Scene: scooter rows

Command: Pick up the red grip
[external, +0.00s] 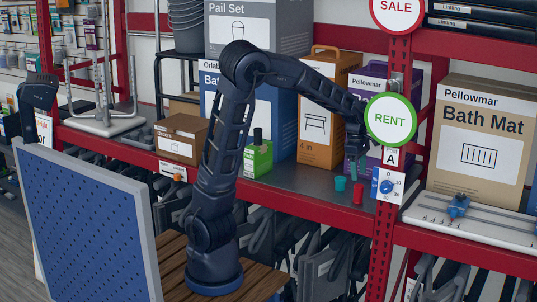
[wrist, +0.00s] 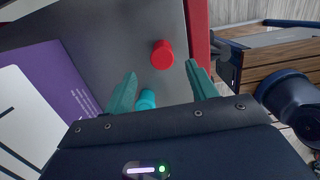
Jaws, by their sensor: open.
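The red grip (external: 358,193) is a small red cylinder standing on the grey shelf (external: 310,187), close to the red front edge. In the wrist view the red grip (wrist: 162,54) lies ahead of the fingertips, roughly in line with the gap between them and not touched. A teal grip (external: 340,183) stands to its left in the external view. In the wrist view the teal grip (wrist: 147,99) shows between the fingers, partly hidden by the gripper body. My gripper (wrist: 161,70) has teal fingers spread apart and empty. In the external view my gripper (external: 354,168) hangs above the shelf beside both grips.
A purple box (external: 366,85) stands behind my gripper, with an orange box (external: 325,120) to its left. A small green box (external: 259,158) sits further left on the shelf.

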